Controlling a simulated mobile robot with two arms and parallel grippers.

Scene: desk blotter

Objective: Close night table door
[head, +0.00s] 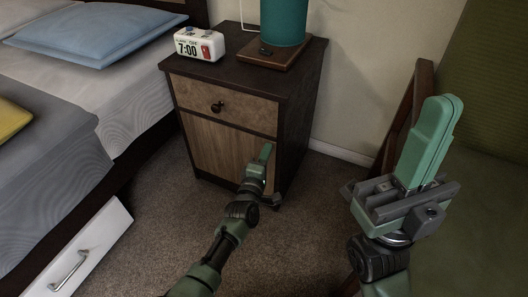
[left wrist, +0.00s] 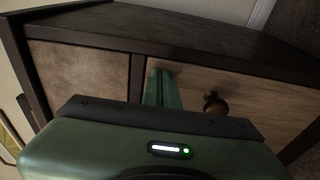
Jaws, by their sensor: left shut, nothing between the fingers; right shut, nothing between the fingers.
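The night table (head: 300,110) stands against the wall with a drawer (head: 225,104) above a brown door (head: 215,147). The door looks flush or nearly flush with its frame; a small gap cannot be ruled out. My left gripper (head: 265,152) is shut and empty, in front of the door's upper right part. In the left wrist view its fingers (left wrist: 160,87) point at the door (left wrist: 255,90), beside the round dark knob (left wrist: 215,104). Contact cannot be told. My right gripper (head: 432,125) is shut and empty, raised at the right, away from the night table.
A white alarm clock (head: 199,43) and a teal lamp (head: 284,22) stand on the night table. A bed (head: 130,95) is at the left, with a white drawer (head: 85,255) low in front. A green chair (head: 490,170) is at the right. Carpet (head: 150,205) lies clear between them.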

